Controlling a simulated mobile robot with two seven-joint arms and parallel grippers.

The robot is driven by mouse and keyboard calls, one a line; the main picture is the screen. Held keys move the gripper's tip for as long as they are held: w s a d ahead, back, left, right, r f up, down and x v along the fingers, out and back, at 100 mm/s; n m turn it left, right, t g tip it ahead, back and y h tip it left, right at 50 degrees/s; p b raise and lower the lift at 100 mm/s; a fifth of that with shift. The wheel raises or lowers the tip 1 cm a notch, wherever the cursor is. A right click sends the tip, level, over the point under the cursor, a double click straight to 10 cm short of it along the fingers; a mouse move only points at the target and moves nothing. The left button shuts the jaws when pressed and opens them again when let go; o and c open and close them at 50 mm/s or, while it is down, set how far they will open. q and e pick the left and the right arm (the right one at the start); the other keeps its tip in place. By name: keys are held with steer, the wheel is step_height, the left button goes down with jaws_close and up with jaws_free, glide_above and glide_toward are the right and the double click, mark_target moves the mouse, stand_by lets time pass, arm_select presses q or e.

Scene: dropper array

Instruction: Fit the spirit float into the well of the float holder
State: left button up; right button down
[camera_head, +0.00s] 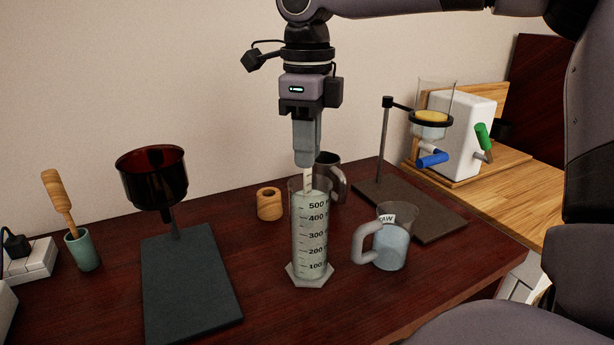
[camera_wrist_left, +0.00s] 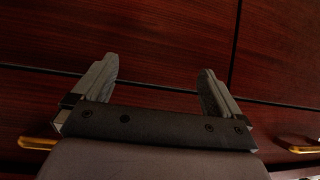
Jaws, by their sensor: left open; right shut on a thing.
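My right gripper (camera_head: 307,160) points straight down and is shut on the top of a thin pale stem, which I take as the spirit float (camera_head: 308,180). The stem goes down into the mouth of a tall graduated cylinder (camera_head: 310,235) with pale liquid; its lower part is hard to make out through the glass. A small round wooden block with a hole in its top, likely the float holder (camera_head: 269,205), stands on the table left of the cylinder, apart from it. My left gripper (camera_wrist_left: 160,78) is open and empty in the left wrist view, before dark wood panels.
A mug labelled "RAW" (camera_head: 392,250) stands right of the cylinder, and a dark metal mug (camera_head: 329,170) behind it. A dark red funnel (camera_head: 152,178) on a stand is at left. A ring stand (camera_head: 385,150) is at back right. The table front is clear.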

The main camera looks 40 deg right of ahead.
steer(key=shift+r+p, duration=2.75)
steer(key=shift+r, duration=0.6)
